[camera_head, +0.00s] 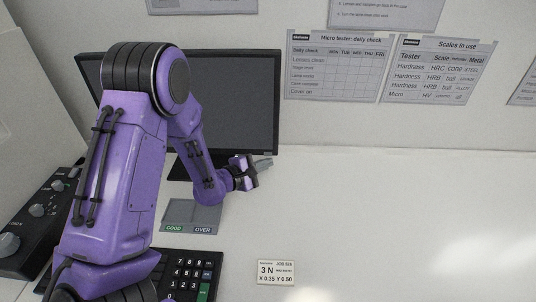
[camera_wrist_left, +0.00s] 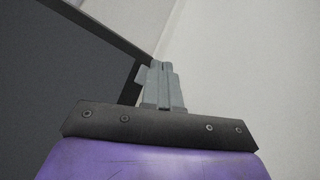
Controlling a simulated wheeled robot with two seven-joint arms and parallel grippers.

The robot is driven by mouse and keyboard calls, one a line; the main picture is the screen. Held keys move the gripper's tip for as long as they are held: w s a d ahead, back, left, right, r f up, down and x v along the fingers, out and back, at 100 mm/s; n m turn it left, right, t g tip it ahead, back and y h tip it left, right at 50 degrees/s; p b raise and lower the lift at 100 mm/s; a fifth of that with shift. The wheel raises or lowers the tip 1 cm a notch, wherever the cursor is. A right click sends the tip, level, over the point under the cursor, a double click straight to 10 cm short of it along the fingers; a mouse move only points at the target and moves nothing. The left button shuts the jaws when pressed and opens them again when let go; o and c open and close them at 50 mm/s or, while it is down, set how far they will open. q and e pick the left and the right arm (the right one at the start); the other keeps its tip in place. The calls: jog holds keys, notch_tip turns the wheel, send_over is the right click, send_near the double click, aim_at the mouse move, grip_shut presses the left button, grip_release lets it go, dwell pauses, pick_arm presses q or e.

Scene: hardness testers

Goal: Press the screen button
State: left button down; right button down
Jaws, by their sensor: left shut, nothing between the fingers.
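A monitor with a dark, blank screen (camera_head: 242,105) stands at the back left, partly hidden by my left arm. No button can be made out on its frame. My left gripper (camera_head: 266,163) is shut and empty, in front of the monitor's lower right corner in the head view, its fingers pointing right. I cannot tell whether it touches the monitor. In the left wrist view the shut grey fingers (camera_wrist_left: 161,82) point up beside the edge of the dark screen (camera_wrist_left: 55,85). My right gripper is not in view.
A keypad (camera_head: 192,274), a small tray marked GOOD and OVER (camera_head: 204,213) and a black knob panel (camera_head: 35,225) are at the left. A label card (camera_head: 276,272) lies at the front. The white table's right side (camera_head: 420,220) is clear. Paper charts (camera_head: 336,66) hang behind.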

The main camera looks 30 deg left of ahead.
pick_arm(q)
jog(key=shift+w+a+p, duration=0.25)
jog(key=shift+w+p, duration=0.1)
jog(key=shift+w+a, duration=0.2)
jog(key=shift+w, duration=0.15)
dwell(0.5)
jog(key=shift+s+d+p, duration=0.1)
jog(key=shift+p, duration=0.25)
jog(key=shift+s+d, duration=0.35)
jog(key=shift+s, duration=0.3)
jog(key=s+d+p, duration=0.1)
jog(key=s+d, duration=0.2)
jog(key=s, duration=0.2)
jog(key=shift+d+r, duration=0.1)
